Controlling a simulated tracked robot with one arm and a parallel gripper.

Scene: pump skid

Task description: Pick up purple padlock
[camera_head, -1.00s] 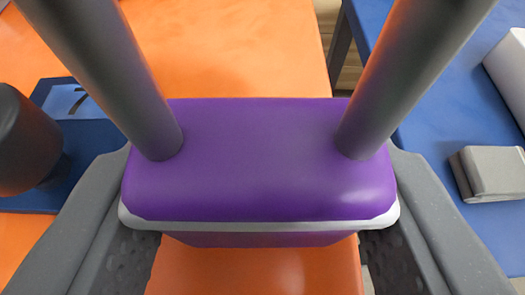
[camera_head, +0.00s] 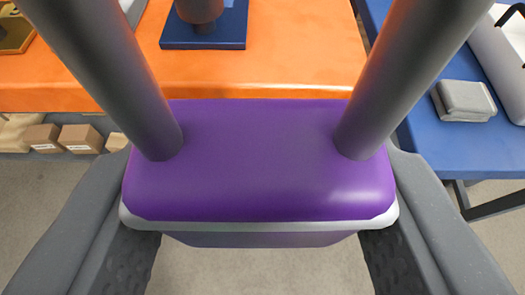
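The purple padlock (camera_head: 260,165) fills the middle of the view, with a light grey band along its lower edge. Its two thick grey shackle legs rise from the body toward the camera and out of the top of the frame. My gripper (camera_head: 260,235) is shut on the padlock, with one dark grey finger against each side of its body. The padlock is held in the air, with grey floor showing below it. The top of the shackle is out of view.
An orange table (camera_head: 270,70) lies behind the padlock, its front edge just beyond it. A blue base (camera_head: 205,38) with a dark rounded object stands on it. A blue table (camera_head: 470,145) at right carries a grey folded item (camera_head: 464,99). Cardboard boxes (camera_head: 80,139) sit low at left.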

